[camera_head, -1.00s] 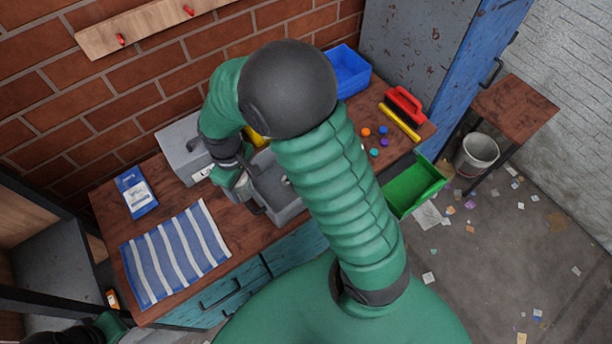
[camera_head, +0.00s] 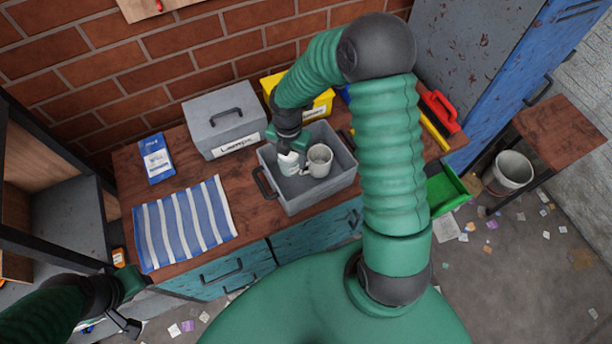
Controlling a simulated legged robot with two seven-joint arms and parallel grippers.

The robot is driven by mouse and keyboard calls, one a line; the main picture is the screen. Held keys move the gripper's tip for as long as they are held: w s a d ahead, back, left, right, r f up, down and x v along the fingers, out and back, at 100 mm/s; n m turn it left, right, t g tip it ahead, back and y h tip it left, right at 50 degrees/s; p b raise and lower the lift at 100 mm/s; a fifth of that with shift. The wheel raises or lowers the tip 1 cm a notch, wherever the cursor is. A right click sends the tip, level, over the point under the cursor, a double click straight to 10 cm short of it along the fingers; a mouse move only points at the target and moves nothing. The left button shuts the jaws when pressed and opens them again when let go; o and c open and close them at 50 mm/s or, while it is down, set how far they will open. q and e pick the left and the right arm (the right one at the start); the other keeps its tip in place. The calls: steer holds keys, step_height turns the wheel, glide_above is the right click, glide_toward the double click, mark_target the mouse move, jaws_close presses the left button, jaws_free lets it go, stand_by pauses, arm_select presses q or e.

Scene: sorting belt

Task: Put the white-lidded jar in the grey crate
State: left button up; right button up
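The grey crate (camera_head: 317,196) is an open bin on the wooden worktop. A pale jar (camera_head: 289,165) with a white top and a label shows inside it, on the left, beside a white mug (camera_head: 319,161). My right gripper (camera_head: 290,153) points down into the crate, right at the top of the jar and partly covering it. Whether its fingers are closed on the jar or apart is hidden. My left gripper (camera_head: 128,322) hangs low at the left, off the worktop and away from the crate. Its finger opening is not clear.
A grey lidded box (camera_head: 221,118) and a yellow bin (camera_head: 316,107) stand behind the crate. A striped cloth (camera_head: 184,222) and a blue packet (camera_head: 156,158) lie left.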

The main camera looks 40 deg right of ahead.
steer(key=f, duration=0.6)
steer(key=a+f, duration=0.1)
steer(key=f, duration=0.2)
steer(key=shift+s, duration=0.1)
steer(key=shift+d+f, duration=0.1)
steer(key=shift+f, duration=0.1)
steer(key=shift+d, duration=0.1)
steer(key=o, duration=1.5)
steer(key=shift+r, duration=0.1)
